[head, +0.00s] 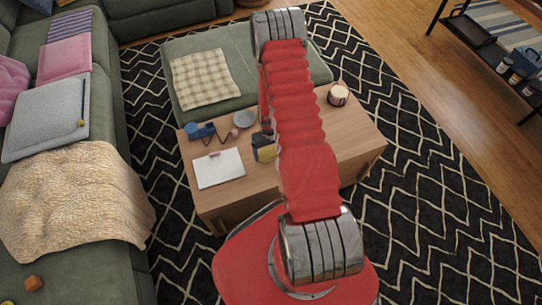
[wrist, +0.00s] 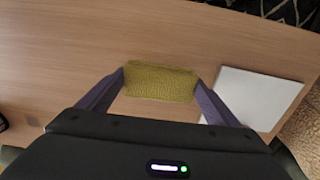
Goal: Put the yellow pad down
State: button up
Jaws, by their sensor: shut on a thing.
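The yellow pad (wrist: 160,83) is a small, textured olive-yellow block. In the wrist view it sits between the two purple-grey fingers of my gripper (wrist: 160,80), which are shut on its ends. Wood tabletop (wrist: 60,60) shows behind and around it. In the head view the pad (head: 265,153) shows beside my red arm, over the wooden coffee table (head: 345,148). My arm hides part of the gripper there. I cannot tell whether the pad touches the tabletop.
A white notebook (head: 222,170) lies left of the pad on the table. A blue object (head: 200,131), a grey disc (head: 243,118) and a small pink ball (head: 233,133) are farther back. A candle (head: 338,95) stands at the back right. The table's right part looks clear.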

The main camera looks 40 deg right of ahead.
aim_at(270, 157)
jog(key=shift+f, duration=2)
jog(key=o, duration=1)
jog(key=shift+f, duration=0.1)
jog(key=shift+r, duration=6.1)
